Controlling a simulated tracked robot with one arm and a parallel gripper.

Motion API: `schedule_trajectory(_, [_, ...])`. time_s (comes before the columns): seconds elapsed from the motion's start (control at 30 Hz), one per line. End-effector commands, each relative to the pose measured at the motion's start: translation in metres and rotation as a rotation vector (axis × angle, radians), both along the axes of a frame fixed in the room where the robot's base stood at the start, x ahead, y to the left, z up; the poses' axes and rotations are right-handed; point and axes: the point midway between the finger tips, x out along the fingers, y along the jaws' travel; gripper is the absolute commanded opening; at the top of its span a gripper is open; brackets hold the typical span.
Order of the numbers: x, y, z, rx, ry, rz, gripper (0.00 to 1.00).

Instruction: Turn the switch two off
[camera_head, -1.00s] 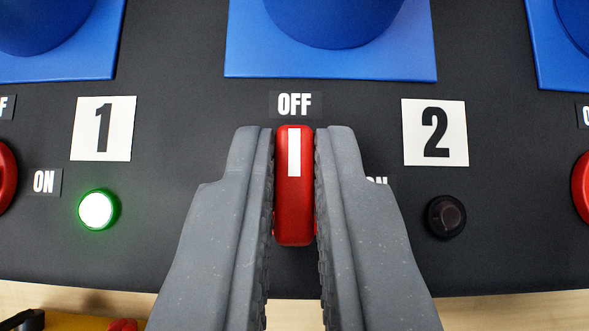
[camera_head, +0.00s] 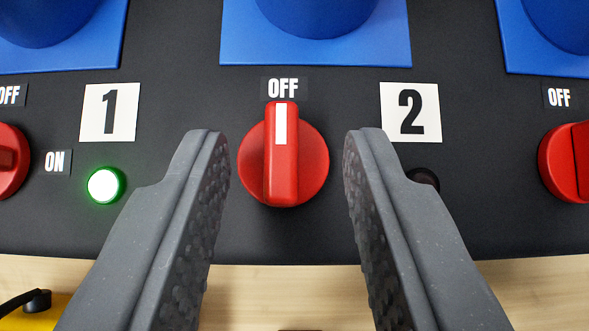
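The red rotary switch two (camera_head: 283,154) is in the middle of the view, between the 1 label and the 2 label (camera_head: 410,112). Its white pointer mark points up at the OFF label (camera_head: 283,88). The lamp (camera_head: 424,178) under the 2 is dark and partly hidden by my right finger. My gripper (camera_head: 287,145) is open, with one grey finger on each side of the switch. There is a clear gap between each finger and the knob. The ON label of this switch is hidden.
The 1 label (camera_head: 110,112) has a lit green lamp (camera_head: 105,185) below it. Other red switches stand at the left (camera_head: 10,160) and right (camera_head: 568,160) edges. Blue motor blocks (camera_head: 315,45) line the top. A yellow object (camera_head: 38,315) lies at the lower left on the wooden surface.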

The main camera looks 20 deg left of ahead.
Motion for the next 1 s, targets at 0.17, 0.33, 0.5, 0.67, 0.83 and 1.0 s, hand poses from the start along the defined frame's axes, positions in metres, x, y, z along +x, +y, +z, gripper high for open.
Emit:
schedule_trajectory(0.17, [-0.013, -0.007, 0.016, 0.0, -0.004, -0.001, 0.32])
schedule_trajectory(0.33, [-0.026, -0.013, 0.033, 0.0, -0.007, -0.001, 0.32])
schedule_trajectory(0.5, [-0.041, -0.019, 0.047, 0.001, -0.002, -0.001, 0.32])
schedule_trajectory(0.67, [-0.053, -0.025, 0.062, 0.001, -0.005, -0.003, 0.32])
schedule_trajectory(0.83, [-0.065, -0.031, 0.076, -0.001, -0.005, -0.003, 0.32])
schedule_trajectory(1.0, [-0.073, -0.034, 0.084, 0.0, -0.005, -0.002, 0.32])
